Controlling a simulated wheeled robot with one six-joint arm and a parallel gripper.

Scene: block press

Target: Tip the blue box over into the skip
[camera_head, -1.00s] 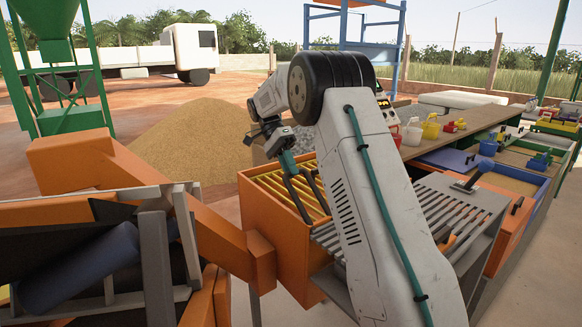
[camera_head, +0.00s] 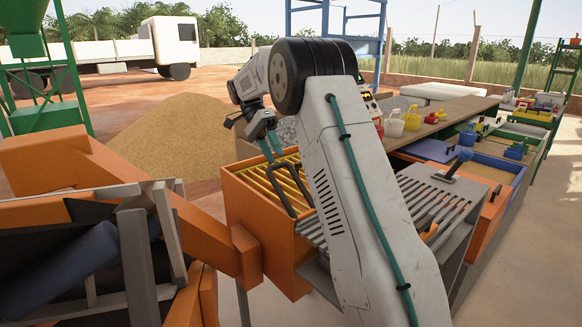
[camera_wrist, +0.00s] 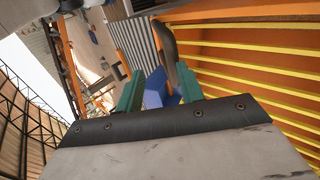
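My gripper (camera_head: 270,150) is above the orange box with yellow bars (camera_head: 232,200). In the wrist view its two teal fingers (camera_wrist: 158,88) stand apart. A blue thing (camera_wrist: 155,90) shows between them; I cannot tell whether it is the blue box or whether it is touched. A dark curved bar (camera_wrist: 168,48) reaches down close to the right finger. In the head view a dark looped bar (camera_head: 294,213) hangs just below the fingers. A blue box (camera_head: 515,151) sits on the bench at the right. I cannot make out which thing is the skip.
A slatted grey table (camera_head: 428,200) and a long bench (camera_head: 450,125) with buckets stand at the right. An orange machine frame (camera_head: 190,225) fills the left. A sand heap (camera_head: 165,140) and a white truck (camera_head: 170,45) are behind.

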